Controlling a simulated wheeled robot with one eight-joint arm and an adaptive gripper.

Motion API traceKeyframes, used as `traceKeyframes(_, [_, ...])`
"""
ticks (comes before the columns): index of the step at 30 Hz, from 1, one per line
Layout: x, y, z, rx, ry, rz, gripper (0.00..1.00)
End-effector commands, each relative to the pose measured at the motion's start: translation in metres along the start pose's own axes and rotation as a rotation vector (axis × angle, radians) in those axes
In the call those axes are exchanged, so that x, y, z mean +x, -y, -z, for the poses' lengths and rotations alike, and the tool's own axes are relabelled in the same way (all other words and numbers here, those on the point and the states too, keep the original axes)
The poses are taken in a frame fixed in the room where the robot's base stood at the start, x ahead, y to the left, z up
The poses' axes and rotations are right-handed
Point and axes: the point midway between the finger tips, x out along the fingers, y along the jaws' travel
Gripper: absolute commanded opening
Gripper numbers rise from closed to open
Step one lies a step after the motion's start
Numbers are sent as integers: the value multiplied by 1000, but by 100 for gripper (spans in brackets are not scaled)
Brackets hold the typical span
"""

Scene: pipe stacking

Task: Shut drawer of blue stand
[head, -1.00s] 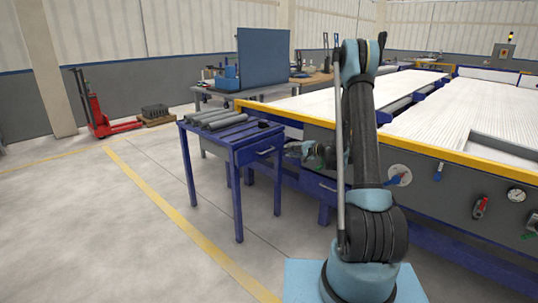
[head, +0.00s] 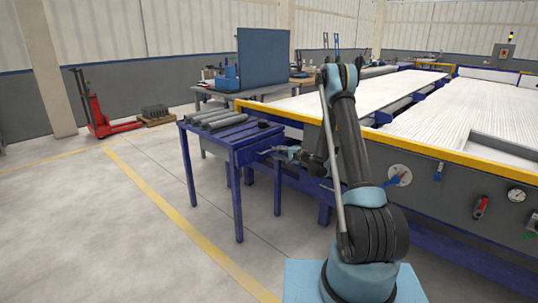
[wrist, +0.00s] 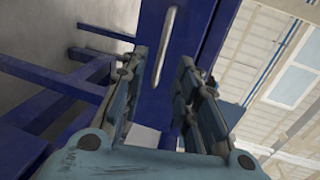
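The blue stand (head: 238,137) stands left of my arm, with several grey pipes (head: 213,117) on its top. Its drawer is on the side facing my gripper; in the wrist view the blue drawer front (wrist: 190,25) and its slim silver handle (wrist: 166,46) show straight ahead. My gripper (head: 279,150) is close to the drawer front in the head view and partly hides it. In the wrist view my gripper (wrist: 162,60) is open and empty, its fingers apart, with the handle beyond and between the fingertips. How far the drawer stands out cannot be told.
A long machine table with a yellow edge (head: 400,145) runs just behind and right of the stand. A workbench with a blue panel (head: 263,60) stands behind. A red pallet jack (head: 97,118) is far left. The floor left of the stand is clear.

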Motion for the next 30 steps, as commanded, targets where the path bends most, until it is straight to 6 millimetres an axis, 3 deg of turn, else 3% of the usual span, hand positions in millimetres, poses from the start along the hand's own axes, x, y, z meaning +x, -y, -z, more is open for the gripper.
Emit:
traceKeyframes(6, [40, 0, -1, -1, 1, 0, 28])
traceKeyframes(15, [77, 0, 0, -1, 0, -1, 28])
traceKeyframes(28, [84, 0, 0, 0, 0, 0, 28])
traceKeyframes(30, [84, 0, 0, 0, 0, 0, 13])
